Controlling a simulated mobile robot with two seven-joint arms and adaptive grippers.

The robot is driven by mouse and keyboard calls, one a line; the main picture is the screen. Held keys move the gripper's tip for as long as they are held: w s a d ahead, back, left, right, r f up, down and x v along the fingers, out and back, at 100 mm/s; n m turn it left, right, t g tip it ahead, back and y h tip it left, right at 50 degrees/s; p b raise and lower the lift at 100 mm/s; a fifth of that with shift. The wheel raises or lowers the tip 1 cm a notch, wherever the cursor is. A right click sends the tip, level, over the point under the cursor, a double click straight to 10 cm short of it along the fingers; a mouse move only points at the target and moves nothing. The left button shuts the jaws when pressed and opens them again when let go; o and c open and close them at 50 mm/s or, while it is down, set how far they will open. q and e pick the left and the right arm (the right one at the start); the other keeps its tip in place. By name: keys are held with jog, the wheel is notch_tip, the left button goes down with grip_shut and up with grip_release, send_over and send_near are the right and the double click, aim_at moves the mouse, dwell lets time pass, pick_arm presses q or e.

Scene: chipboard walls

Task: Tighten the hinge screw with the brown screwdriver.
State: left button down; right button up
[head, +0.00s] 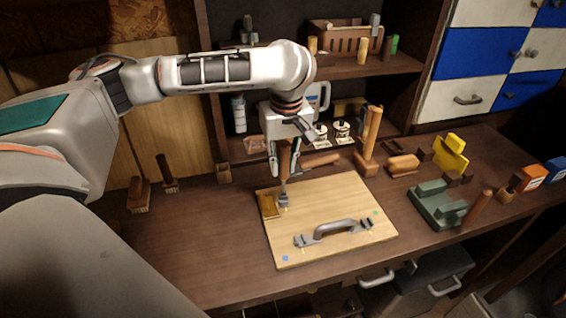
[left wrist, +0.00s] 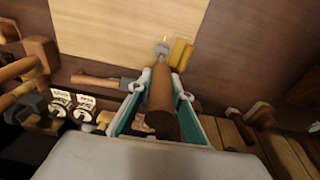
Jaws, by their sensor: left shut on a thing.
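My left gripper (head: 284,150) is shut on the brown handle of a screwdriver (head: 284,163), which points down over the upper left part of a light wooden board (head: 340,250). In the left wrist view, the gripper (left wrist: 160,85) has its fingers on both sides of the brown handle (left wrist: 161,105). A brass-coloured hinge (head: 268,206) lies at the board's left edge, with a grey metal piece (head: 283,200) beside it at the screwdriver's lower end. I cannot tell whether the tip touches a screw. The hinge also shows in the left wrist view (left wrist: 181,53). My right gripper is not in view.
A grey handle (head: 335,230) is on the board. A green block fixture (head: 438,206), a wooden mallet (head: 369,145) and a yellow item (head: 450,153) stand to the right. Brushes (head: 139,195) stand at the left.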

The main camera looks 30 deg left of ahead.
pick_arm(q)
jog(key=shift+f, duration=1.3)
jog(key=shift+m, duration=1.8)
jog(key=shift+d+m+h, duration=0.1)
jog(key=shift+m+h, duration=0.2)
jog(key=shift+m, duration=0.5)
jog(key=shift+w+m+t, duration=0.1)
jog(key=shift+m+t, duration=0.2)
jog(key=shift+m, duration=0.6)
